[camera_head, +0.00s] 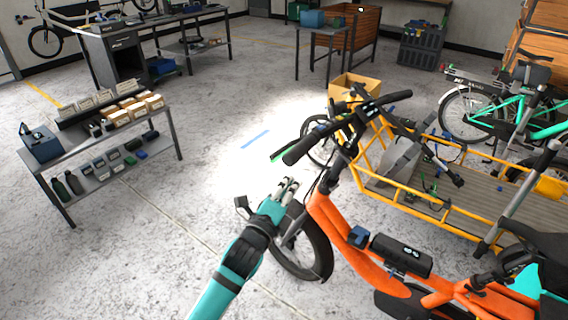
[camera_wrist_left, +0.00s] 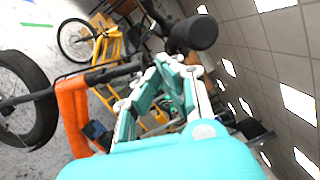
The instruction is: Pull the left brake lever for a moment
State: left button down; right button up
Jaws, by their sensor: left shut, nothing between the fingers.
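The orange cargo bike (camera_head: 345,245) stands at the right of the head view, with a dark handlebar. Its left grip (camera_head: 298,151) points toward the left; the round black grip end (camera_wrist_left: 196,34) shows in the wrist view, just beyond my fingers. I cannot clearly pick out the left brake lever by this grip. My left gripper (camera_head: 289,185) is shut and empty, below and slightly left of the grip in the head view, apart from it in that picture. In the wrist view its fingers (camera_wrist_left: 171,70) lie close to the grip end. My right gripper is out of view.
A yellow-framed cargo bike (camera_head: 405,196) stands behind the orange one. A workbench (camera_head: 110,155) with boxes and bottles is at the left. A cardboard box (camera_head: 355,86) sits behind the handlebar. The floor between the workbench and the orange bike is clear.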

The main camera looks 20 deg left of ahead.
aim_at(287, 146)
pick_arm(q)
jog(key=w+a+r+p, duration=0.1)
jog(key=w+a+p, duration=0.1)
jog(key=w, duration=0.3)
jog(key=shift+a+r, duration=0.2)
jog(key=shift+a, duration=0.3)
jog(key=shift+d, duration=0.1)
jog(key=a+m+h+b, duration=0.1)
jog(key=h+b, duration=0.1)
jog(key=w+a+f+m+h+b, duration=0.1)
jog(key=h+b, duration=0.2)
jog(key=w+a+m+g+h+b, duration=0.1)
jog(key=m+h+b, duration=0.1)
jog(key=b, duration=0.1)
jog(key=shift+a+f, duration=0.2)
jog(key=shift+f, duration=0.15)
